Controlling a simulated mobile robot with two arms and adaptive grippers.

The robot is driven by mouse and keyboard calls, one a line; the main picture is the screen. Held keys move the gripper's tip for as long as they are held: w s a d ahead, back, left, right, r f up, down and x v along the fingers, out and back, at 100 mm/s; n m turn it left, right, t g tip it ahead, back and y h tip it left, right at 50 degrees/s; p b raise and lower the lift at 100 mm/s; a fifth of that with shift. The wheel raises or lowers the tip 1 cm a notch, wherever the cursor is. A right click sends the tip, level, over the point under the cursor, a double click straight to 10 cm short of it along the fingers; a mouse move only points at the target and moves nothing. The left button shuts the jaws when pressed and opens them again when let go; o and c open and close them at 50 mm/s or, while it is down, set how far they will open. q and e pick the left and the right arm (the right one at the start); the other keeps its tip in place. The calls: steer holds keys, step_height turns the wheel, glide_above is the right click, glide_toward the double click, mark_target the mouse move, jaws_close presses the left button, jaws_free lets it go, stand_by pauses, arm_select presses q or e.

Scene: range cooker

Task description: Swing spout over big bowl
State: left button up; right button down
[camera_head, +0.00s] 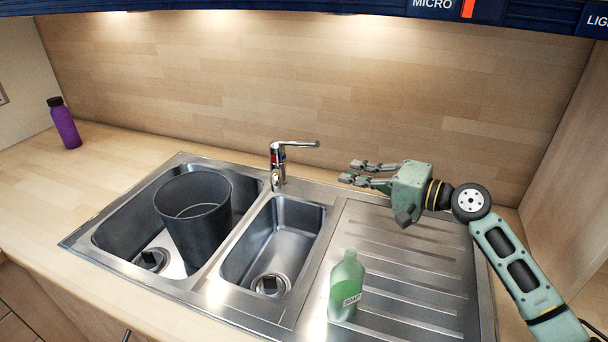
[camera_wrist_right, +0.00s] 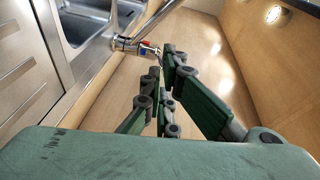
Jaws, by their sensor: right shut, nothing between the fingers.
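The chrome tap (camera_head: 277,168) stands behind the sink bowls, with red and blue marks on its body. Its spout (camera_head: 300,144) points right, toward the drainer side, not over the big bowl (camera_head: 122,222). The big bowl is at the left and holds a dark bin; the small bowl (camera_head: 285,235) lies to its right. My right gripper (camera_head: 347,172) is shut and empty, a little right of the spout's tip and apart from it. In the right wrist view, the tap (camera_wrist_right: 128,44) is just ahead of the right gripper's fingers (camera_wrist_right: 165,68). My left gripper is not in view.
The dark bin (camera_head: 195,225) rises above the big bowl's rim. A green soap bottle (camera_head: 346,287) stands on the ribbed drainer (camera_head: 410,275). A purple bottle (camera_head: 64,125) is on the far left counter. A wooden wall (camera_head: 330,90) runs close behind the tap.

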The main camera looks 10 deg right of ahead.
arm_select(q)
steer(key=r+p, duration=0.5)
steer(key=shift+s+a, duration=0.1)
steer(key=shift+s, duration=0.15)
arm_select(e)
steer(key=s+a+x, duration=0.2)
steer(key=x, duration=1)
steer(key=shift+w+a+f, duration=0.25)
steer(key=shift+w+a, duration=0.1)
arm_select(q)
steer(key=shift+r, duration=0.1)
